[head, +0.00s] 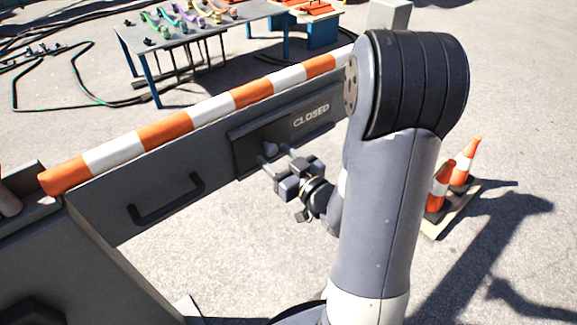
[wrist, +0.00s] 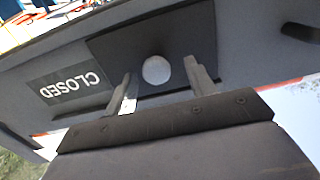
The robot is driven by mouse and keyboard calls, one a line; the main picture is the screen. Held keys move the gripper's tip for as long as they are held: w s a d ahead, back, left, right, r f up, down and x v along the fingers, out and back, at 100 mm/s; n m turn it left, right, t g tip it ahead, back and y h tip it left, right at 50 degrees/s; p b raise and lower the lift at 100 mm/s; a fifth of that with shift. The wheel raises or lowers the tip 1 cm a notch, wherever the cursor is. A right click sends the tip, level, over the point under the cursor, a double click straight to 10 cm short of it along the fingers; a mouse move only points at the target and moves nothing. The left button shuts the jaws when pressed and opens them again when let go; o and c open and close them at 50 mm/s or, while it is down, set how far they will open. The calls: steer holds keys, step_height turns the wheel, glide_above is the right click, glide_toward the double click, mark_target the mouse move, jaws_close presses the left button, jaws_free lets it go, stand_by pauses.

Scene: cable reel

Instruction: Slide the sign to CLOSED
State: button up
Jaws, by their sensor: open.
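The sign is a dark sliding plate (head: 245,153) with a pale round knob (head: 271,148), set in the side of a grey barrier beam. The word CLOSED (head: 311,115) shows in white to the right of the plate. In the wrist view the plate (wrist: 110,42) and the knob (wrist: 156,70) face me, and the CLOSED lettering (wrist: 70,84) appears upside down at left. My gripper (head: 273,156) is at the plate, open, with one finger on each side of the knob. In the wrist view a gap shows between the knob and each finger.
The beam has an orange-and-white striped top (head: 190,121) and a black handle (head: 166,199) left of the sign. Traffic cones (head: 440,187) stand on a pallet at right. A table (head: 205,27) with colourful parts stands behind the beam. Hoses (head: 76,73) lie at far left.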

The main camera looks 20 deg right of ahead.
steer(key=v, duration=1)
steer(key=shift+s, duration=0.2)
steer(key=shift+w, duration=0.1)
stand_by(0.4)
steer(key=shift+x, duration=5.35)
steer(key=shift+d, duration=0.1)
